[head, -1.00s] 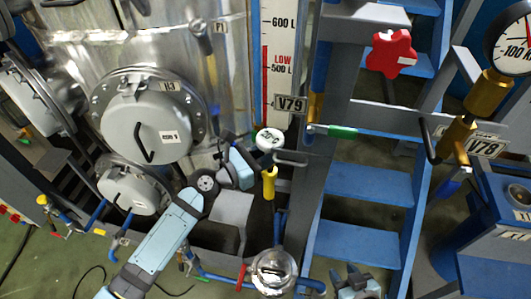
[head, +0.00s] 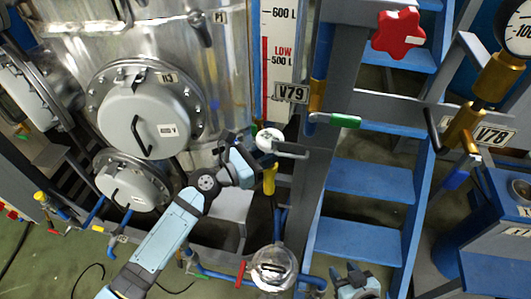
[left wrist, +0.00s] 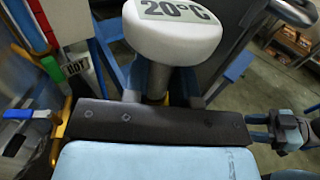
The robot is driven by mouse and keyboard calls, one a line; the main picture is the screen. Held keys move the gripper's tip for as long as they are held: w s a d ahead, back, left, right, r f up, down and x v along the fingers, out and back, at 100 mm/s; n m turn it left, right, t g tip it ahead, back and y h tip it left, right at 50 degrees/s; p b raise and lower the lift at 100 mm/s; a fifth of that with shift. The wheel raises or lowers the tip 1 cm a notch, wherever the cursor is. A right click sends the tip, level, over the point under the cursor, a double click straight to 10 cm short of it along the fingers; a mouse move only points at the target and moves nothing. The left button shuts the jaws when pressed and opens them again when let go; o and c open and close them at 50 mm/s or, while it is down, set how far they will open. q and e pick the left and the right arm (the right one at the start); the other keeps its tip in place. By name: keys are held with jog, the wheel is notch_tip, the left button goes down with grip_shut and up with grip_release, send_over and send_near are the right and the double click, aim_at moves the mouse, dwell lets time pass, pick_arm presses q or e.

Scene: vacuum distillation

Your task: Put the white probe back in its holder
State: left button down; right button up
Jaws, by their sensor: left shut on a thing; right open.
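The white probe has a round white head (head: 268,139) marked 20°C; the head fills the top middle of the left wrist view (left wrist: 172,30). My left gripper (head: 250,160) is shut on the probe's metal stem (left wrist: 158,84), just below the head. A yellow, tube-like piece (head: 270,179) stands directly below the head in the head view. I cannot tell whether it is the holder or whether the stem's lower end sits in it. My right gripper (head: 354,278) is open and empty at the bottom, well apart from the probe; it also shows in the left wrist view (left wrist: 280,130).
A steel vessel (head: 215,100) with round hatches stands behind my left arm. A grey post and blue steps (head: 370,180) are to the right of the probe. A green-handled valve (head: 345,121) is close by. A round steel fitting (head: 272,268) is below.

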pick_arm(q)
jog(key=c, duration=0.8)
grip_release()
jog(key=shift+c, duration=0.2)
jog(key=b+v, duration=0.2)
jog(key=v, duration=1.1)
jog(key=shift+s+a, duration=0.3)
